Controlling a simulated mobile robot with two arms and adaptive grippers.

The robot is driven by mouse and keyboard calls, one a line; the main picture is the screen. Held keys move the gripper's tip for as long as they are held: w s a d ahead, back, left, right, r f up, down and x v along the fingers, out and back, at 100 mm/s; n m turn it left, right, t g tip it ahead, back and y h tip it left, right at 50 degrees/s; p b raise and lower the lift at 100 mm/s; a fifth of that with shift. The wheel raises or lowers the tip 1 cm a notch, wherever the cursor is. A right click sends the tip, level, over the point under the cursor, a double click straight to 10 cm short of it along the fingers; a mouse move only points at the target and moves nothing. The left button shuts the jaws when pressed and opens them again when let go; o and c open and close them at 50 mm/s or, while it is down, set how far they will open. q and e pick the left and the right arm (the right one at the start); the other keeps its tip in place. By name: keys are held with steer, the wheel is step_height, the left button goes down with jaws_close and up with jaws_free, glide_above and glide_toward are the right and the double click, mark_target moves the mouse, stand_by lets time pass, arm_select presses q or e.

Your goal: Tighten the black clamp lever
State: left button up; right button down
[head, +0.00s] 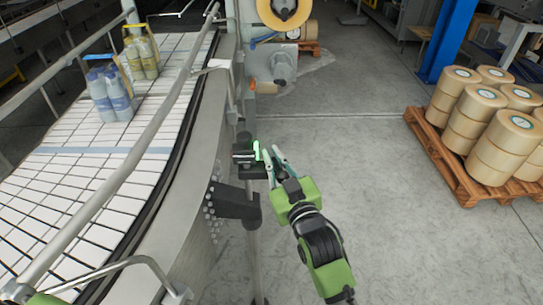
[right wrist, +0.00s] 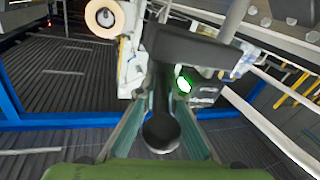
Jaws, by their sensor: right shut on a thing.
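The black clamp lever (right wrist: 161,130) shows in the right wrist view as a dark bar with a round end, between the two teal fingers of my right gripper (right wrist: 158,125). My right gripper (head: 268,157) is shut on the lever. In the head view its fingertips reach the black clamp (head: 247,170) on the upright post beside the conveyor, and the fingers mostly hide the lever. A bright green glowing spot (head: 256,150) is at the clamp, by the fingertips. It also shows in the right wrist view (right wrist: 183,85).
The curved conveyor (head: 60,185) with a metal guard rail runs along the left, carrying bottle packs (head: 110,94). A machine with a tape roll (head: 284,12) stands beyond the clamp. A pallet (head: 455,170) of stacked rolls is at right. The floor between is clear.

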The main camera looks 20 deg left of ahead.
steer(key=c, duration=2.1)
jaws_free()
steer(key=shift+d+f, duration=0.1)
steer(key=shift+f, duration=0.65)
steer(key=shift+w+r, duration=0.1)
steer(key=shift+r, duration=0.15)
steer(key=v, duration=1.2)
